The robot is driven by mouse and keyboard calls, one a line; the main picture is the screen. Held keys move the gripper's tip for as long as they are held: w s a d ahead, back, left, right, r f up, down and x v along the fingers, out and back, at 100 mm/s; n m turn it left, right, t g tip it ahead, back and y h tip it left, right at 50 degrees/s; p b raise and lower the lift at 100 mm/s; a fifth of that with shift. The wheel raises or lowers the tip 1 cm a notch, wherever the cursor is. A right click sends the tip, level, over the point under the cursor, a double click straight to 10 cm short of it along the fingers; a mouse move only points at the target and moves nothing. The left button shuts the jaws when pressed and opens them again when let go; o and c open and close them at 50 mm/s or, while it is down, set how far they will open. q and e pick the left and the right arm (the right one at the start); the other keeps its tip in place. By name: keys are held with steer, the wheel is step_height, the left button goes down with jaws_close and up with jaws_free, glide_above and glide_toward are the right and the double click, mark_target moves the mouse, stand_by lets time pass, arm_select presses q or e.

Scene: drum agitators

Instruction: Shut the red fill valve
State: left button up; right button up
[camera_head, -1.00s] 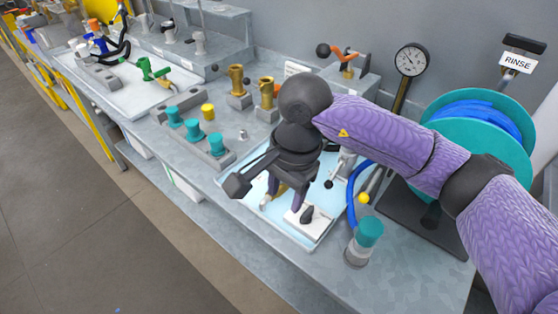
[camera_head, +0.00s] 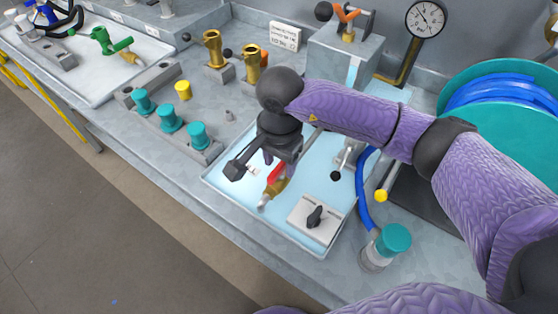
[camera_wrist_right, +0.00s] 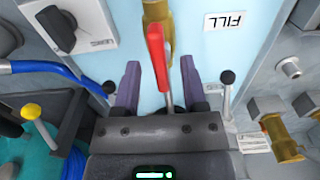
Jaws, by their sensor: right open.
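The red fill valve has a red lever handle (camera_head: 276,172) on a brass body (camera_head: 274,188). It sits over the pale blue tray, partly hidden by my right gripper in the head view. In the right wrist view the red lever (camera_wrist_right: 158,55) runs between the fingers, with the brass body (camera_wrist_right: 156,12) beyond. A white FILL label (camera_wrist_right: 226,21) is beside it. My right gripper (camera_wrist_right: 159,70) is open, its two purple fingers on either side of the lever with gaps showing. In the head view the right gripper (camera_head: 279,155) hangs right over the valve. My left gripper is out of view.
A grey box with a black knob (camera_head: 315,216) sits close to the valve on the tray (camera_head: 232,196). A blue hose (camera_head: 363,190), a teal-capped fitting (camera_head: 392,240) and a hose reel (camera_head: 480,125) stand to the right. Teal knobs (camera_head: 170,117) are left.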

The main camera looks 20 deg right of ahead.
steer(key=shift+f, duration=0.15)
jaws_close()
stand_by(0.4)
steer(key=m, duration=0.8)
steer(key=shift+m+p, duration=0.3)
steer(key=m+p, duration=0.1)
steer(key=m, duration=0.3)
steer(key=shift+m, duration=0.3)
steer(key=m+p, duration=0.1)
steer(key=m, duration=0.3)
steer(key=shift+m, duration=0.3)
